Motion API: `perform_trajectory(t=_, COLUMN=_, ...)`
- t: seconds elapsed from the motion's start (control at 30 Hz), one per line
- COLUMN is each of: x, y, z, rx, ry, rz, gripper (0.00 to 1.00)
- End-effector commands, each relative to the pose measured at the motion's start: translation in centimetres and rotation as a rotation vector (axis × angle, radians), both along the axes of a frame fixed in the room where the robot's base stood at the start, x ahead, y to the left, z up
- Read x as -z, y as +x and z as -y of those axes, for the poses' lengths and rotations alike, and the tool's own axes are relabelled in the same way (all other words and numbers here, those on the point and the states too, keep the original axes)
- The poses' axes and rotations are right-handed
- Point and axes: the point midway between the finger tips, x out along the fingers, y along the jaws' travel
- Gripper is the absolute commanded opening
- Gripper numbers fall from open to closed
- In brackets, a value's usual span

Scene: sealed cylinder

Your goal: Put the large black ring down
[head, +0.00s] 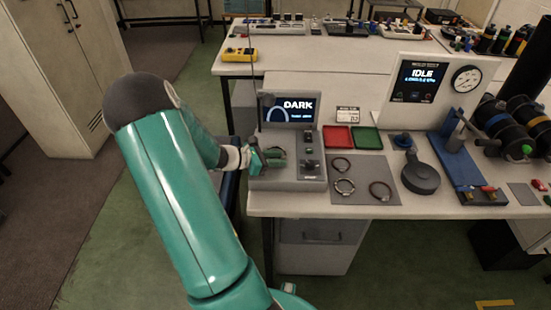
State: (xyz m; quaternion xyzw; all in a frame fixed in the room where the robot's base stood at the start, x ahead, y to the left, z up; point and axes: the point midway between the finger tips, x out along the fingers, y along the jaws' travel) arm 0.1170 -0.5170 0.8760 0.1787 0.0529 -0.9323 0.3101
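My gripper (262,158) is at the left side of the grey instrument with the screen reading "DARK" (290,109). It is small and its fingers are hard to make out. A dark curved edge, perhaps a ring (276,149), shows right at the fingertips over the instrument's left part; I cannot tell if it is gripped or resting there. Three rings lie on the grey mat (366,164) to the right: one at the back (341,164), a lighter one in front (344,186), and a dark one (380,191) at the right.
Red (337,138) and green (366,138) trays sit behind the mat. A dark round-headed device (420,178) and a blue stand (464,165) are to its right. A gauge panel reading "IDLE" (416,78) stands behind. The bench's front edge runs below the mat.

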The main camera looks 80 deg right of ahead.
Motion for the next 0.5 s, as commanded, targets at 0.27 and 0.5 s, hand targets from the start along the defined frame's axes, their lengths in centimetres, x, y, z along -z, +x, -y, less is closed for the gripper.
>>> perform_trajectory(t=0.27, x=-1.6, y=3.8, z=-2.4, rx=-0.025, ry=0.014, rz=0.015, gripper=0.35)
perform_trajectory(t=0.5, x=-3.8, y=7.4, z=-5.2, rx=-0.02, ry=0.01, rz=0.013, gripper=0.35)
